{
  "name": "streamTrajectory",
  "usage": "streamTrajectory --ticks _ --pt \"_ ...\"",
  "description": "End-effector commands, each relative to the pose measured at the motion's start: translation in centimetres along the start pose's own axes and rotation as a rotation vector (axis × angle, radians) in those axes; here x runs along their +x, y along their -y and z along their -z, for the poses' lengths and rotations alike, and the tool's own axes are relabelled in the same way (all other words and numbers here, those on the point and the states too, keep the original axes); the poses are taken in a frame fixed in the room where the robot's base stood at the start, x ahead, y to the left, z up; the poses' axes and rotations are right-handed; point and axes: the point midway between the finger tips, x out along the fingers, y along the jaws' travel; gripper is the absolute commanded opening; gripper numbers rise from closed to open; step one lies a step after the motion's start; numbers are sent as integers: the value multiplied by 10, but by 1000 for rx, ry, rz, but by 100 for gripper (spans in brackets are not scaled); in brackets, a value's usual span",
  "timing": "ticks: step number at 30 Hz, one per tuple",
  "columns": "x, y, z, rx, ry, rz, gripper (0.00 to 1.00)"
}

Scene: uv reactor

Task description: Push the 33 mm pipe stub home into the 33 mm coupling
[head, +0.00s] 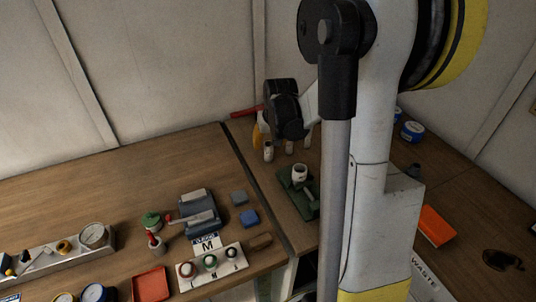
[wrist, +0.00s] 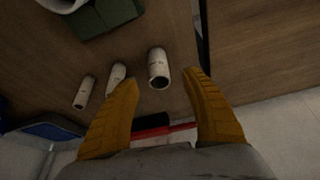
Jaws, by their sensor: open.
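Three white pipe stubs stand in a row on the right-hand bench. The widest, nearest the bench edge, is the left one in the head view (head: 268,152) and the right one in the wrist view (wrist: 158,70); I cannot read its size. The white coupling (head: 299,172) sits upright in a green vise (head: 306,198), nearer the head camera than the stubs. The coupling is cut off at the top of the wrist view (wrist: 62,4). My gripper (wrist: 160,82) is open, its orange fingers spread with the widest stub seen between and beyond the tips. I cannot tell any contact.
A red-handled tool (head: 246,112) lies behind the stubs. Blue-lidded tubs (head: 411,131) and an orange tray (head: 436,226) are at the right. A dark gap (head: 240,155) separates the left bench, which holds blue blocks (head: 249,217) and a labelled white plate (head: 211,264).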

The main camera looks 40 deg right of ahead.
Motion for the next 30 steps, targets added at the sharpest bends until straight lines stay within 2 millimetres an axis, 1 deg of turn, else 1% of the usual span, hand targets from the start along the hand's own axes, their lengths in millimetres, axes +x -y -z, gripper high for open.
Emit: streamTrajectory --ticks 1,3,5,7,12,14,15,17,30 --pt "13 -2 -1 1 0 0 55" --pt "24 -2 -1 0 0 0 55" --pt "30 -2 -1 0 0 0 55" --pt "32 -2 0 0 0 0 55" --pt "31 -2 0 0 0 0 55" --pt "31 -2 0 0 0 0 38" --pt "31 -2 0 0 0 0 26" --pt "31 -2 0 0 0 0 8" --pt "29 -1 1 0 0 0 7"
